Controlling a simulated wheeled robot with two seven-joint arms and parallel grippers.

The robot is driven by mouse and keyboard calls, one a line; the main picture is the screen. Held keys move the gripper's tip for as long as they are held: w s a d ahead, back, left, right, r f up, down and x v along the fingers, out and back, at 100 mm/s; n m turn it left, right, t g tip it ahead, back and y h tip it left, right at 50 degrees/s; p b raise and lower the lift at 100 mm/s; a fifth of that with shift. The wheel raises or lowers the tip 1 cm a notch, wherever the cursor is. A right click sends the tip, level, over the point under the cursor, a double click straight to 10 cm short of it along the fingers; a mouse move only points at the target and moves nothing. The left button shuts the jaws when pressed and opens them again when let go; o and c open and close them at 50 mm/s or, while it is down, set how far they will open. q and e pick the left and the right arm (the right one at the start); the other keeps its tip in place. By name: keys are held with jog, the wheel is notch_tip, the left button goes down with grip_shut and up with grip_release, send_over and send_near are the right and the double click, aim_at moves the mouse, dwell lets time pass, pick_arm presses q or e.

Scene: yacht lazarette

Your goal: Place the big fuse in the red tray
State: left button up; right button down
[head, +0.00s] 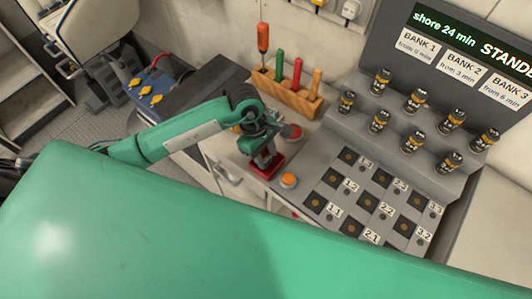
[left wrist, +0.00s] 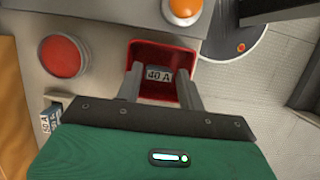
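The red tray (head: 265,170) stands at the left edge of the console in the head view, and my left gripper (head: 265,156) reaches down into it. In the left wrist view the tray (left wrist: 160,46) is ahead, with a small block labelled 40 A (left wrist: 158,75), apparently a fuse, inside it. My left gripper (left wrist: 158,72) has its fingers apart on either side of this block, with gaps visible between. Most of the block's body is hidden, and I cannot compare its size with other fuses. My right gripper is not in view.
An orange button (head: 288,180) and a red button (head: 292,132) flank the tray. A wooden rack (head: 287,93) holds several tools behind. Several black cylinders stand on the grey console, near a socket grid (head: 370,200). A 50 A label (left wrist: 48,122) shows left of the gripper.

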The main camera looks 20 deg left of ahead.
pick_arm(q)
jog(key=b+v, duration=0.2)
jog(key=v, duration=0.9)
jog(key=shift+r+b, duration=0.3)
jog(key=shift+r, duration=0.1)
jog(key=shift+a, duration=0.15)
